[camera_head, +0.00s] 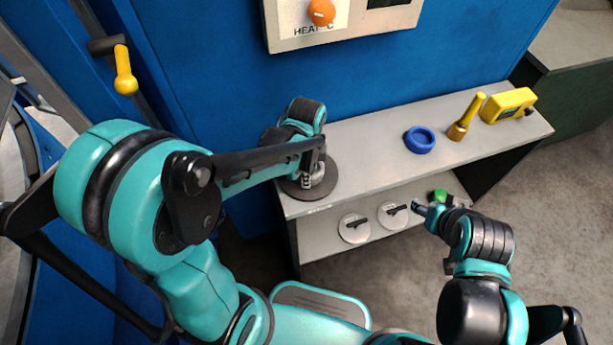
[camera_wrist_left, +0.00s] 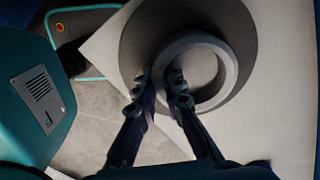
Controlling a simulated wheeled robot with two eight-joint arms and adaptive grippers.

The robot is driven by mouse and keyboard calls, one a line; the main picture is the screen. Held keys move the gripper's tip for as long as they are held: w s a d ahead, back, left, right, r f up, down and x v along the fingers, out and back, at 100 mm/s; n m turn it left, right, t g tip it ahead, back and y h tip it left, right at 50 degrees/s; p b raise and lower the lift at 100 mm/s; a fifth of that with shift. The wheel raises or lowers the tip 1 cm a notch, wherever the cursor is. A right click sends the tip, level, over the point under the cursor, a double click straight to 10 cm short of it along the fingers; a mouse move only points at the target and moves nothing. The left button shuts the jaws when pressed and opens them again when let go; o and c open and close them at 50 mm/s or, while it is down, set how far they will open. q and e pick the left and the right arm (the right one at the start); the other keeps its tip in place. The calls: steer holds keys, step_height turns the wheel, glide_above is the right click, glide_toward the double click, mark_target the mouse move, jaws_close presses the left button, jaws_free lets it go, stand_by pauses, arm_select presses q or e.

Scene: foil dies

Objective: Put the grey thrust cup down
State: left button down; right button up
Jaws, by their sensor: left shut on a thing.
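The grey thrust cup (camera_wrist_left: 228,72), a pale grey ring, shows in the left wrist view over a round dark disc (camera_wrist_left: 245,30). My left gripper (camera_wrist_left: 165,85) is shut on the ring's wall, one finger inside the ring and one outside. In the head view my left gripper (camera_head: 312,178) is at the left end of the bench, above the dark disc (camera_head: 329,187). I cannot tell whether the cup touches the disc. My right gripper (camera_head: 425,209) is away from it, by the bench's front; its opening is too small to judge.
The grey bench top (camera_head: 375,150) is clear between the disc and a blue ring (camera_head: 420,140). A brass-and-yellow tool (camera_head: 466,117) and a yellow box (camera_head: 508,105) stand further right. Two white discs with dark handles (camera_head: 355,228) (camera_head: 393,215) and a green item (camera_head: 440,195) are lower down.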

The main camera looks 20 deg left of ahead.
arm_select(q)
steer(key=c, duration=1.6)
jaws_free()
steer(key=shift+r+p, duration=0.3)
steer(key=shift+p, duration=0.05)
step_height(320, 180, up, 11)
steer(key=p, duration=0.4)
steer(key=s+a+r+n+t, duration=0.1)
steer(key=s+n+t, duration=0.1)
steer(key=n, duration=0.3)
steer(key=s+a+r+n+t, duration=0.1)
steer(key=s+a+n+t, duration=0.1)
steer(key=n, duration=0.3)
steer(key=s+a+r+n+t, duration=0.1)
steer(key=s+a+n+t, duration=0.1)
steer(key=n, duration=0.3)
steer(key=shift+s+r+n+t, duration=0.1)
steer(key=shift+r+n+t, duration=0.3)
steer(key=shift+t, duration=0.1)
